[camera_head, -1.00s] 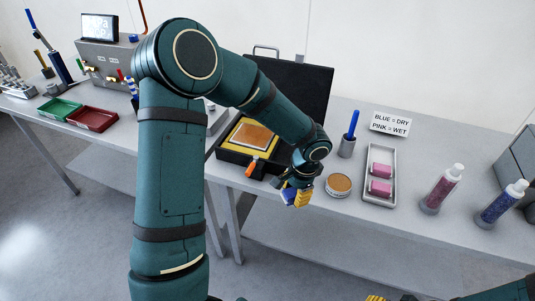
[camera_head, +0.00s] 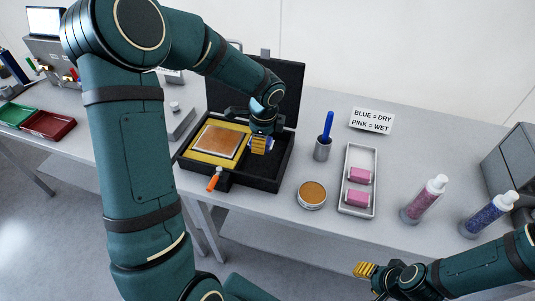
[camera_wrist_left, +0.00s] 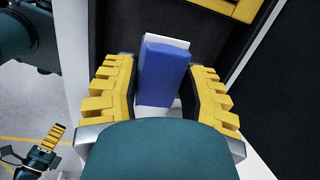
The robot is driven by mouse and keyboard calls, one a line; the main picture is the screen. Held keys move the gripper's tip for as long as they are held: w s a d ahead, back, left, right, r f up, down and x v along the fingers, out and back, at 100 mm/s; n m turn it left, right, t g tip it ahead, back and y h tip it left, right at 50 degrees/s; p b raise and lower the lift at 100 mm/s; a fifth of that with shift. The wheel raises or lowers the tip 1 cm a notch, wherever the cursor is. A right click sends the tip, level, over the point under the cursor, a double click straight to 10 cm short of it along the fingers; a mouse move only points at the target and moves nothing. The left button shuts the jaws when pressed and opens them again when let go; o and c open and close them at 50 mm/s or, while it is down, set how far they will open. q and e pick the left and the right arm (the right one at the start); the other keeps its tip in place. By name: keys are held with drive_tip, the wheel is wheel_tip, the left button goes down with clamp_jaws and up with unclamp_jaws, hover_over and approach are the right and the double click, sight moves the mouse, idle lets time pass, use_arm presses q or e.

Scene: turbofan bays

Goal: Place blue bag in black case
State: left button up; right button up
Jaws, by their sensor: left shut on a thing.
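The black case (camera_head: 240,181) stands open on the bench, its lid raised at the back. Its left part holds yellow foam (camera_head: 188,153) with a copper-coloured plate; its right part is dark and looks empty. My left gripper (camera_head: 259,146) is over the case's right part, beside the foam. It is shut on the blue bag (camera_wrist_left: 165,72), which has a white edge and sits between the yellow fingers in the wrist view. In the head view the fingers mostly hide the bag. Whether it touches the case floor is unclear. My right gripper (camera_head: 365,270) is low at the front.
A tray (camera_head: 346,206) with two pink bags (camera_head: 359,175) is right of the case. A round tin (camera_head: 312,193), a pen cup (camera_head: 322,150), a BLUE=DRY, PINK=WET sign (camera_head: 372,121) and two bottles (camera_head: 422,200) stand nearby. An orange-handled tool (camera_head: 214,181) is at the case's front.

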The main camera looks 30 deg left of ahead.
sight(261, 166)
use_arm(q)
wheel_tip(261, 166, down, 5)
drive_tip(key=shift+s+f+b, duration=0.1)
drive_tip(key=shift+s+b, duration=0.05)
drive_tip(key=shift+b, duration=0.25)
drive_tip(key=shift+f+b, duration=0.35)
drive_tip(key=shift+f, duration=1.6)
drive_tip(key=shift+f, duration=0.15)
drive_tip(key=o, duration=1.1)
